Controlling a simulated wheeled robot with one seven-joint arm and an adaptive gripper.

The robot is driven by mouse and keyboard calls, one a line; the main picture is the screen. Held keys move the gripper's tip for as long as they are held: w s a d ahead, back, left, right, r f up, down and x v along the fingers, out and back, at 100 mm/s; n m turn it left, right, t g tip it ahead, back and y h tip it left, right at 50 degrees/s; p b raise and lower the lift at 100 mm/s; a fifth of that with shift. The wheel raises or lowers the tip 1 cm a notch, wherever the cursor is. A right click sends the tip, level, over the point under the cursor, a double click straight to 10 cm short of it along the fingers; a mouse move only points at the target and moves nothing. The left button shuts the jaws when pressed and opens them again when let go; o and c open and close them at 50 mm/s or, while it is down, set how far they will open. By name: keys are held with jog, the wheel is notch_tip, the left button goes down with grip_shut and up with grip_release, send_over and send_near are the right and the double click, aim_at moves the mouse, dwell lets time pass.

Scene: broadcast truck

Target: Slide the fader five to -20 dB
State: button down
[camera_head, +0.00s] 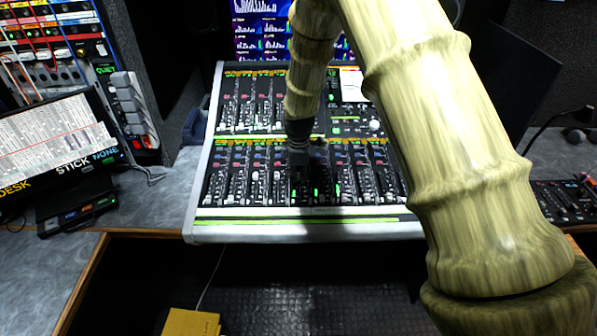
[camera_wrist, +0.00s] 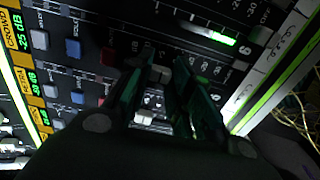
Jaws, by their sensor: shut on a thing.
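The mixing console (camera_head: 203,190) stands in front of me with two banks of channel strips and a row of faders along its lower bank. My gripper (camera_head: 303,172) is down at the middle of that lower bank. In the wrist view, my gripper (camera_wrist: 172,80) has its dark green fingers close together around a pale fader cap (camera_wrist: 160,74), mostly hidden by them. Another pale fader cap (camera_wrist: 144,117) lies beside the fingers. The number of the gripped fader cannot be read. An orange label (camera_wrist: 24,42) reads CROWD, -25 dB.
A screen (camera_head: 258,20) stands behind the console. A script monitor (camera_head: 52,140) and a small keypad (camera_head: 78,203) are at the left. A small control panel (camera_head: 563,203) is at the right. My arm covers the console's right part.

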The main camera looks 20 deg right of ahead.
aim_at(299, 191)
jog(key=s, duration=0.1)
jog(key=s+a, duration=0.1)
jog(key=s, duration=0.3)
jog(key=shift+a+f, duration=0.2)
jog(key=shift+f, duration=0.15)
jog(key=c, duration=1.3)
grip_release()
jog(key=shift+r, duration=0.15)
jog(key=r, duration=0.4)
jog(key=s+r, duration=0.1)
jog(key=r, duration=0.6)
jog(key=shift+s+a+r, duration=0.2)
jog(key=shift+s+r, duration=0.05)
jog(key=shift+r, duration=0.05)
